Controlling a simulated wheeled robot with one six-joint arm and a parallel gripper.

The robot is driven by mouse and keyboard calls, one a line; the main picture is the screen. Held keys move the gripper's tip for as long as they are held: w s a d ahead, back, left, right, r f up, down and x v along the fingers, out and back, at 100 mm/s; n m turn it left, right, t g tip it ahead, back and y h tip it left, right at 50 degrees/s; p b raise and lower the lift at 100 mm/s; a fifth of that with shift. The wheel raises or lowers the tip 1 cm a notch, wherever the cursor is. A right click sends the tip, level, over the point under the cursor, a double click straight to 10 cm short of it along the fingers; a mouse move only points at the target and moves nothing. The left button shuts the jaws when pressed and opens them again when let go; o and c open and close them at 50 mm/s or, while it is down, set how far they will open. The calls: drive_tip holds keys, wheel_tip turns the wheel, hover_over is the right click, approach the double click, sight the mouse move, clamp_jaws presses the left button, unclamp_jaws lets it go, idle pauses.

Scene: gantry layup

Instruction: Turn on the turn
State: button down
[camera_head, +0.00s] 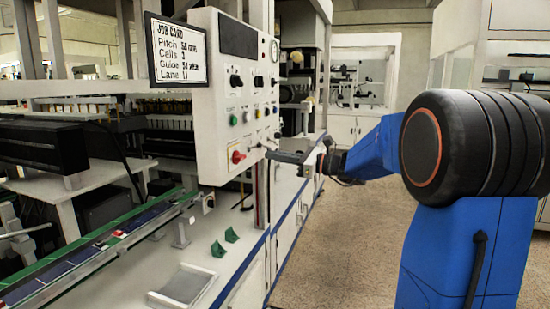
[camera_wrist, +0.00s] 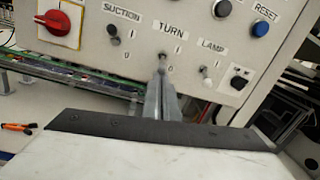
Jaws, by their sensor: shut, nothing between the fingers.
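The white control panel (camera_head: 222,101) faces the bench and carries knobs, buttons and small toggle switches. In the wrist view the TURN label (camera_wrist: 171,27) is on the panel (camera_wrist: 148,38), with 1 and 0 marks below it. My gripper (camera_wrist: 162,68) is shut and empty, its tips at the TURN switch's place below that label. In the head view my gripper (camera_head: 272,154) reaches the panel's lower right edge from the right.
The SUCTION switch (camera_wrist: 113,34) is left of my fingers and the LAMP switch (camera_wrist: 203,70) is close on the right. A red rotary knob (camera_wrist: 58,22), a black knob (camera_wrist: 238,80) and a blue RESET button (camera_wrist: 260,29) are nearby. The floor (camera_head: 345,235) beside the bench is clear.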

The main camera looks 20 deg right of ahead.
drive_tip(key=shift+s+d+r+g+h, duration=0.1)
drive_tip(key=shift+r+g+h, duration=0.2)
drive_tip(key=shift+g+h, duration=0.1)
drive_tip(key=shift+s+d+r+g+h, duration=0.1)
drive_tip(key=shift+d+r+g+h, duration=0.05)
drive_tip(key=shift+r+g+h, duration=0.6)
drive_tip(key=shift+s+d+r+g+h, duration=0.1)
drive_tip(key=shift+r+g+h, duration=0.45)
drive_tip(key=shift+g+h, duration=0.4)
drive_tip(key=shift+r, duration=0.15)
drive_tip(key=shift+r, duration=0.65)
drive_tip(key=shift+f, duration=0.1)
